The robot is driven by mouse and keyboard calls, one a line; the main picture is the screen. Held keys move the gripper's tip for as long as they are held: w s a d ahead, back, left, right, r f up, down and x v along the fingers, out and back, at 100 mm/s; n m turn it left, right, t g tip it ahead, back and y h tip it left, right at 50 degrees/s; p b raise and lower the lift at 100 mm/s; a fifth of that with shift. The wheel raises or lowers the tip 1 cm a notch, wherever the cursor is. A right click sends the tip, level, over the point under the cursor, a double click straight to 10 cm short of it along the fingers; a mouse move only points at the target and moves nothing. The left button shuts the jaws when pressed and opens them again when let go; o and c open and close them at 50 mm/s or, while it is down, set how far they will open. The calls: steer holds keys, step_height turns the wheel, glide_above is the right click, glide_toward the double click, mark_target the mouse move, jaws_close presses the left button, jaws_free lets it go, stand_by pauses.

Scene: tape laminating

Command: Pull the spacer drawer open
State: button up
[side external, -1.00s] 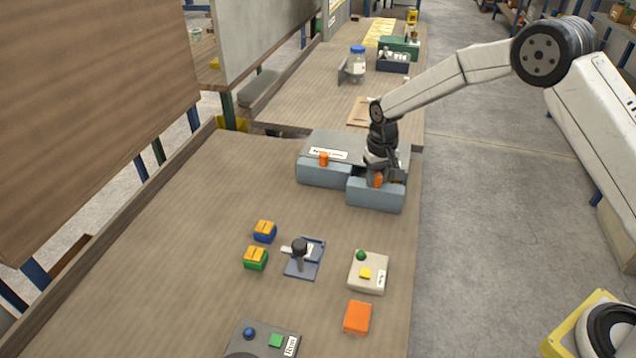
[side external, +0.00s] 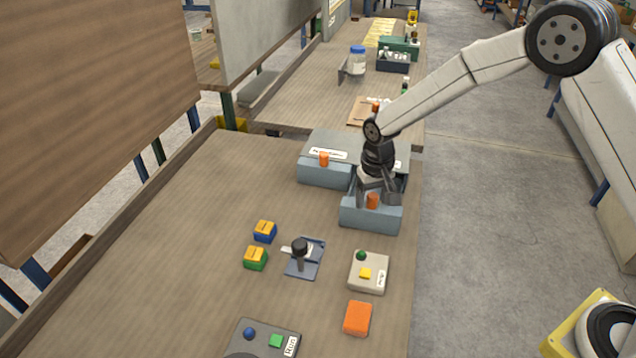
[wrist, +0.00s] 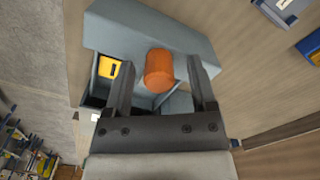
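The right-hand drawer (side external: 370,219) of the grey-blue cabinet (side external: 350,143) is pulled out toward the front. Its orange knob (side external: 372,202) stands up near the drawer's front. My gripper (side external: 379,200) is open, with one finger on each side of the knob. In the wrist view, gaps show between the knob (wrist: 159,68) and both fingers of my gripper (wrist: 162,62). A yellow block (wrist: 108,68) lies inside the open drawer. The left drawer (side external: 325,176), with its own orange knob (side external: 324,159), is shut. Drawer labels are too small to read.
In front stand a blue block (side external: 265,232), a green block (side external: 255,259), a small blue press (side external: 304,258), a beige button box (side external: 369,273) and an orange block (side external: 357,318). Bare table lies left of the cabinet.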

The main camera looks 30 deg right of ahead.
stand_by(0.3)
steer(key=shift+r, duration=3.9)
steer(key=shift+s, duration=0.1)
steer(key=shift+s+d+r, duration=0.1)
steer(key=shift+s+d, duration=0.2)
steer(key=shift+s, duration=0.15)
steer(key=s+d+n+t, duration=0.1)
steer(key=s+d, duration=0.2)
steer(key=s, duration=0.6)
steer(key=s+d+n+t, duration=0.1)
steer(key=s+d, duration=0.2)
steer(key=s, duration=0.7)
steer(key=shift+s+r+t, duration=0.2)
steer(key=shift+s+t, duration=0.05)
steer(key=shift+t, duration=0.05)
